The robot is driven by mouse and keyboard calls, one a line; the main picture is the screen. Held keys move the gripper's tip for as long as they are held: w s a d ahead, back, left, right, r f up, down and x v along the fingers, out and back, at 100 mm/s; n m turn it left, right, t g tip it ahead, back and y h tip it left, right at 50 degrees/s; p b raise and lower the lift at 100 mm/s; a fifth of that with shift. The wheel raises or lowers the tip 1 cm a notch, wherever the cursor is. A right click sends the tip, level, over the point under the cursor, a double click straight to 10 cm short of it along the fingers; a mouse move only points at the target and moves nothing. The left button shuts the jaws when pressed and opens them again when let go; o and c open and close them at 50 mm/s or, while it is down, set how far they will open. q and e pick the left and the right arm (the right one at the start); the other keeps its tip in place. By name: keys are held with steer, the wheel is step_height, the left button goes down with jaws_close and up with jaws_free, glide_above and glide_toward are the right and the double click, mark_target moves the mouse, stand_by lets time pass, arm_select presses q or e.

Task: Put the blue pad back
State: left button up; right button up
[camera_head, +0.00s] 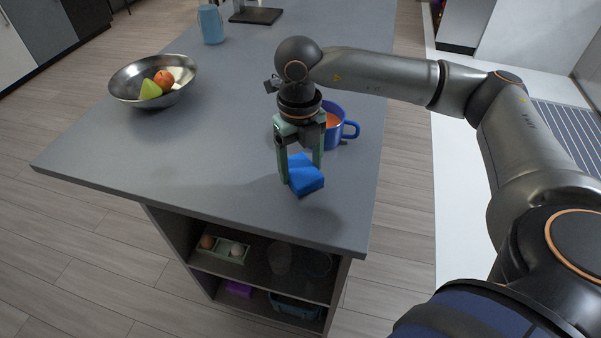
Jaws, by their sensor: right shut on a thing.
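The blue pad (306,177) is a small blue block at the right part of the grey counter. My right gripper (300,174) points down over the counter and is shut on the blue pad, with one green finger on each side of it. I cannot tell whether the pad touches the counter top or is just above it. My left gripper is not in view.
A blue mug (347,131) with orange contents stands right behind my right gripper. A metal bowl (122,85) with fruit sits at the left, and a light blue canister (211,24) at the back. Open shelves (258,262) below hold several items. The counter's (200,165) front left is clear.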

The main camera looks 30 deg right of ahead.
mark_target(300, 169)
steer(key=shift+f, duration=1.55)
steer(key=o, duration=1.1)
steer(key=shift+o, duration=0.2)
step_height(300, 169, up, 12)
steer(key=shift+w, duration=0.2)
steer(key=shift+a, duration=0.1)
